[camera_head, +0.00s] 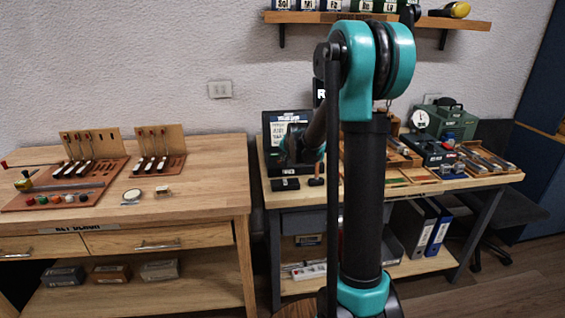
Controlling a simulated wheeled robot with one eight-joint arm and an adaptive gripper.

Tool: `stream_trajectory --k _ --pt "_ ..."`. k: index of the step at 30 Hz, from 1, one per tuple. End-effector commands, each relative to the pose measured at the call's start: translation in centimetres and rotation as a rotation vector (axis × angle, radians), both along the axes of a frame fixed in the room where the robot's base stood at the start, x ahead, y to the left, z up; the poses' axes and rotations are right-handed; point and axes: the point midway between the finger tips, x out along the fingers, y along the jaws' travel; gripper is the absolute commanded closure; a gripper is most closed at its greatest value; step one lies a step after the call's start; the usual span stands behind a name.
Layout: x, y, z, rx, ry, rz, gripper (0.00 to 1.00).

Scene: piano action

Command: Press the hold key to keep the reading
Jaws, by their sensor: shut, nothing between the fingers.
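No hold key can be made out at this size. A dark blue-black instrument case (428,150) with a small green patch stands on the right bench, beside a round white dial gauge (420,118). My gripper (292,150) is a small dark shape at the end of my arm, in front of a dark-framed board with white text (287,117) on the same bench. It is shut and empty, left of the instrument case and apart from it. Its fingertips are hard to make out. My arm hides part of the bench's middle.
The left bench (200,215) bears wooden racks with piano action parts, a red-brown tray (20,203) and a small round white dish (133,194). Wooden trays of parts (485,162) and a green case (446,120) stand on the right bench. A wall shelf (460,23) hangs above.

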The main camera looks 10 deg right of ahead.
Motion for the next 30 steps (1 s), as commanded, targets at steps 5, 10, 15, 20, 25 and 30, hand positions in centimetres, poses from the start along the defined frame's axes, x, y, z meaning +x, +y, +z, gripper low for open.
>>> stream_trajectory --k 5,10,15,20,25,30 --pt "0.00 0.00 0.00 0.000 0.000 0.000 1.00" --pt "0.00 0.00 -0.06 0.000 0.000 0.000 1.00" --pt "-0.01 0.00 -0.54 0.000 0.000 0.000 1.00" --pt "-0.02 0.01 -0.89 0.000 0.000 0.000 1.00" --pt "-0.03 0.02 -0.91 0.000 0.001 0.001 1.00" --pt "-0.04 0.03 -0.82 0.000 0.001 0.001 1.00"
